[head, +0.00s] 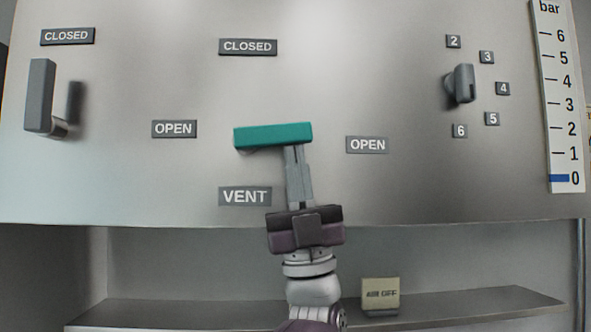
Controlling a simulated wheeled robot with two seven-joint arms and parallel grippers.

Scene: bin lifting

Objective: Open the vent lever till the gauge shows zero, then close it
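The vent lever (272,136) is a teal bar above the VENT label (245,196). It lies nearly level, its right end pointing toward the OPEN label (367,145), away from the CLOSED label (248,47) above. The gauge (562,115) at the right edge has its blue bar (560,178) at 0. My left gripper (293,150) comes up from below. Its fingers are together, with nothing seen between them, and their tips meet the lever's lower edge near its right end. Whether they touch it is hard to tell. My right gripper is out of view.
A grey lever (40,95) at the left stands upright near its own CLOSED label (67,36). A grey knob (463,83) sits among numbers at the right. A beige AIR OFF sign (380,293) stands on the shelf (460,305) below the panel.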

